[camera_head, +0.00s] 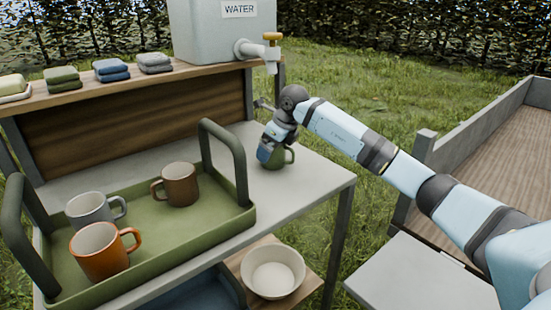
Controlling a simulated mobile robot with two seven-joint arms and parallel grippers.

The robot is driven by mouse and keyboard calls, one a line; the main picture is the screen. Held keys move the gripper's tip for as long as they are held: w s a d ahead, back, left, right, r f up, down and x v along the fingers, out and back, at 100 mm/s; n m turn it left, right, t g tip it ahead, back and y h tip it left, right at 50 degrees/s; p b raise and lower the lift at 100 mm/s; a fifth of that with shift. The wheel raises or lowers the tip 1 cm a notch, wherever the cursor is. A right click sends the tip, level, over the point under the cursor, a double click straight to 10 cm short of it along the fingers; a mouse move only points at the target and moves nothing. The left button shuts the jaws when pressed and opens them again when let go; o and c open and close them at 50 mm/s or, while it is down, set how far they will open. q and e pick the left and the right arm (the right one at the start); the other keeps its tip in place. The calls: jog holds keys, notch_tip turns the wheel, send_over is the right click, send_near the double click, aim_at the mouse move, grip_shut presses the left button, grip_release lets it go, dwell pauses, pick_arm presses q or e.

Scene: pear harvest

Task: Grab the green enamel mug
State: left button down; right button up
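The green enamel mug (278,160) stands upright on the grey tabletop, to the right of the green tray. Its handle points right. My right gripper (268,151) comes down over the mug from above and hides its rim and much of its upper body. The fingertips are at or against the mug's near left side. I cannot tell whether they are closed on it. My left gripper is not in view.
The green tray (171,238) has two tall handles and holds a grey mug (90,209), an orange mug (99,254) and a brown mug (181,186). A water tank (215,30) with a tap (270,52) stands above on the shelf. A white bowl (272,279) sits below.

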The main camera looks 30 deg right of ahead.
jog(key=shift+r, duration=0.1)
jog(key=c, duration=1.1)
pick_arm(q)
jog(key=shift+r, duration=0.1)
pick_arm(e)
jog(key=shift+r, duration=0.1)
